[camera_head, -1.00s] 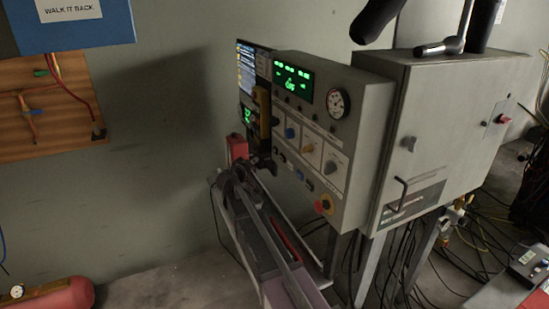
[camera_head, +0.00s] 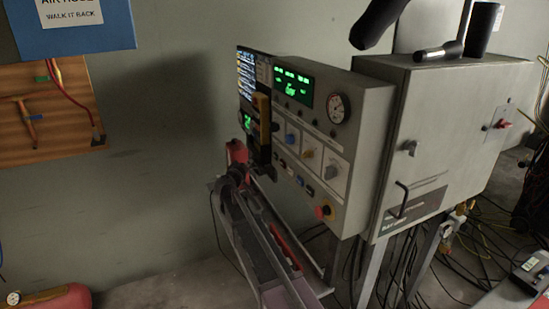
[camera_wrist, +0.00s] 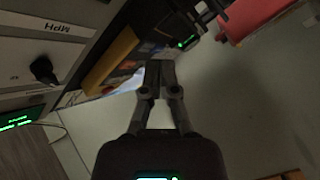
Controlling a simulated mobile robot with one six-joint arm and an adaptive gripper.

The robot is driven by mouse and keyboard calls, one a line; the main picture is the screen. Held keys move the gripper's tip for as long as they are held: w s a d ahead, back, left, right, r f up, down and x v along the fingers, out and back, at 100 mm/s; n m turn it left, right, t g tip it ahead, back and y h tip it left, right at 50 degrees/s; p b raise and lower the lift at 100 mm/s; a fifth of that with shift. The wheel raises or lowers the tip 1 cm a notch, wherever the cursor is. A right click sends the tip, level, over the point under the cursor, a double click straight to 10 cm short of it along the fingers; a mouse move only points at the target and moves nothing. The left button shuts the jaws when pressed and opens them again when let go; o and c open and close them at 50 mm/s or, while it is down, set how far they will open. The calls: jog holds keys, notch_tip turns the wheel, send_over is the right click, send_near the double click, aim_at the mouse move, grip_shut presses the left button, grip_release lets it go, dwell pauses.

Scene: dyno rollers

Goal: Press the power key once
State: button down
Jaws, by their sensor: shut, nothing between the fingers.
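The grey control console (camera_head: 340,150) stands in the middle of the head view, with green displays, a round gauge, several knobs and a red button (camera_head: 325,212). A dark panel with a screen (camera_head: 246,75) is at its left end, with a yellow-orange bar (camera_head: 263,118) beside it. The bar also shows in the wrist view (camera_wrist: 110,60). I cannot make out which control is the power key. My gripper (camera_wrist: 160,66) is shut and empty, its fingertips in front of the dark panel area near a small green display (camera_wrist: 187,43). Contact cannot be told.
A grey cabinet (camera_head: 450,140) with a handle adjoins the console on the right. A red object (camera_wrist: 256,15) is near my gripper at the wrist view's top right. Cables lie on the floor at right.

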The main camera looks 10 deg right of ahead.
aim_at(273, 155)
jog(key=shift+w+d, duration=0.35)
jog(key=shift+d, duration=0.9)
jog(key=shift+w+d, duration=0.3)
jog(key=shift+d, duration=0.95)
jog(key=shift+w+d, duration=0.35)
jog(key=shift+d, duration=0.9)
jog(key=shift+w+d, duration=0.2)
jog(key=shift+d, duration=0.6)
jog(key=shift+a, duration=0.2)
jog(key=shift+s+a, duration=0.2)
jog(key=shift+a, duration=0.4)
jog(key=shift+a, duration=0.1)
jog(key=shift+s+a, duration=0.2)
jog(key=shift+a, duration=0.55)
jog(key=shift+s+a, duration=0.25)
jog(key=shift+a, duration=0.55)
jog(key=shift+s+a, duration=0.2)
jog(key=shift+a, duration=0.55)
